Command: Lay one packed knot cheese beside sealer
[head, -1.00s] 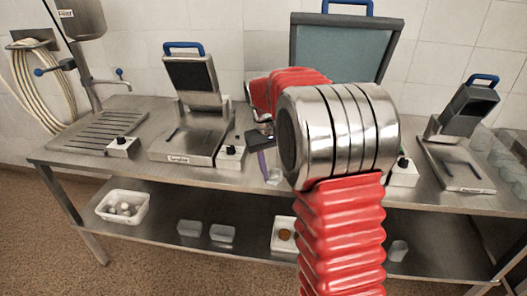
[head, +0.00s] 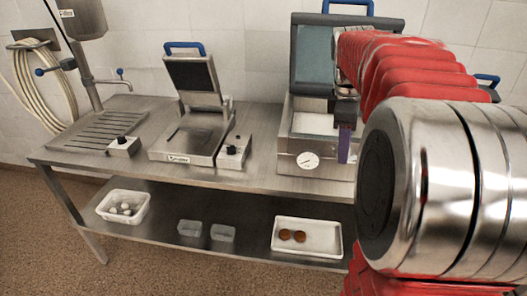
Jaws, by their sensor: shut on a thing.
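My gripper (head: 345,148) hangs with its purple fingers down at the front right of a large steel machine (head: 297,143) with a raised glass lid and a round gauge. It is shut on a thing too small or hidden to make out. A smaller press-like machine (head: 190,130) with a raised lid and blue handle stands left of it. I cannot tell which machine is the sealer. Small whitish rounded things, perhaps knot cheeses (head: 124,208), lie in a white perforated basket (head: 104,217) on the lower shelf. No packed cheese shows clearly.
The steel table (head: 262,180) has a ribbed drain area (head: 95,135) and tap at left. Control boxes (head: 235,152) stand beside the small machine. Below are clear tubs (head: 223,233) and a white tray (head: 335,243) with two brown rounds. My arm hides the right side.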

